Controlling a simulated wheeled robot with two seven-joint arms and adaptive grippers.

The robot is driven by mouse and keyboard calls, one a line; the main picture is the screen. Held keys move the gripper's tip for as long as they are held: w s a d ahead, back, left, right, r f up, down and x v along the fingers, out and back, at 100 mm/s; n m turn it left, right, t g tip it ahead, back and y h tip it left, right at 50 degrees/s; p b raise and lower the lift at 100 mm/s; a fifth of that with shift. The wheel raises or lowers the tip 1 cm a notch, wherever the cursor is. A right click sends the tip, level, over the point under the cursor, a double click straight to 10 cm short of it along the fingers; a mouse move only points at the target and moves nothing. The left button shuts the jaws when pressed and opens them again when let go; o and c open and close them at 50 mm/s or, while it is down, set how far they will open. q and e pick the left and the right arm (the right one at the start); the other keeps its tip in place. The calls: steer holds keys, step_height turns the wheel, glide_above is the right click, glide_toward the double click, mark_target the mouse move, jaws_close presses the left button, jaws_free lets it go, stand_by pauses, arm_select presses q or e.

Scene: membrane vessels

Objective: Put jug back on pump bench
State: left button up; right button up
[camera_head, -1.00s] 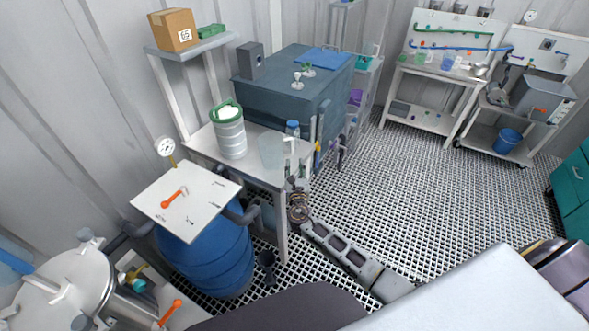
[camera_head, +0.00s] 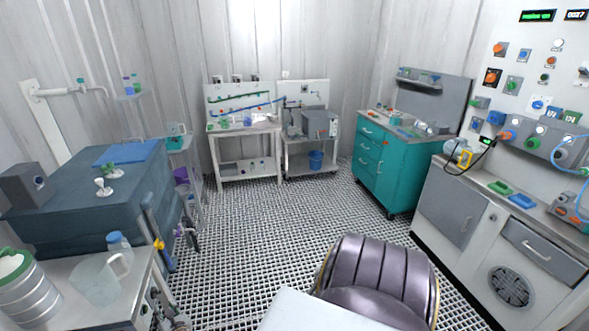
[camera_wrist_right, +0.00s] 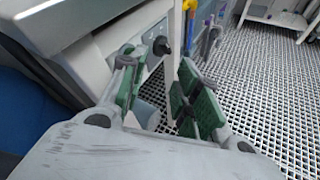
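A clear jug (camera_head: 93,284) with a handle stands upright on the pale table (camera_head: 62,312) at the lower left of the head view. My right gripper (camera_head: 165,310) is low beside that table's right edge, apart from the jug and partly cut off by the frame. In the right wrist view its green-padded fingers (camera_wrist_right: 160,95) are spread, and no jug shows between them. A white bench (camera_head: 243,128) with green and blue pipes stands at the back wall, a cart (camera_head: 312,150) with a grey machine to its right. No label shows which is the pump bench. My left gripper is out of view.
A dark blue tank (camera_head: 90,190) stands behind the table, and a steel container with a green rim (camera_head: 20,290) is left of the jug. A teal cabinet (camera_head: 385,165) and a control bench (camera_head: 470,220) line the right. The grated floor between is open.

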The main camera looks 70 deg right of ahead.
steer(key=s+d+f+m+g+y, duration=0.1)
steer(key=s+f+m+g, duration=0.4)
steer(key=s+f, duration=0.8)
steer(key=s+f+m+g+y, duration=0.1)
steer(key=s+f+m+g, duration=0.2)
steer(key=s+f+m, duration=0.9)
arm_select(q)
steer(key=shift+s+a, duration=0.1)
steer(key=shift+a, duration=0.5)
arm_select(e)
steer(key=s+f+m+g, duration=0.1)
steer(key=s+f+m, duration=0.2)
steer(key=s, duration=0.6)
steer(key=s+a+f+m+g+y, duration=0.1)
steer(key=s+f+m+g, duration=0.1)
steer(key=s+f, duration=0.5)
steer(key=s+f+m+g+y, duration=0.1)
steer(key=s+f+m, duration=0.2)
steer(key=s, duration=1)
steer(key=shift+a+f+m, duration=0.25)
steer(key=shift+f+m, duration=0.05)
steer(key=shift+f, duration=0.6)
steer(key=shift+s, duration=0.1)
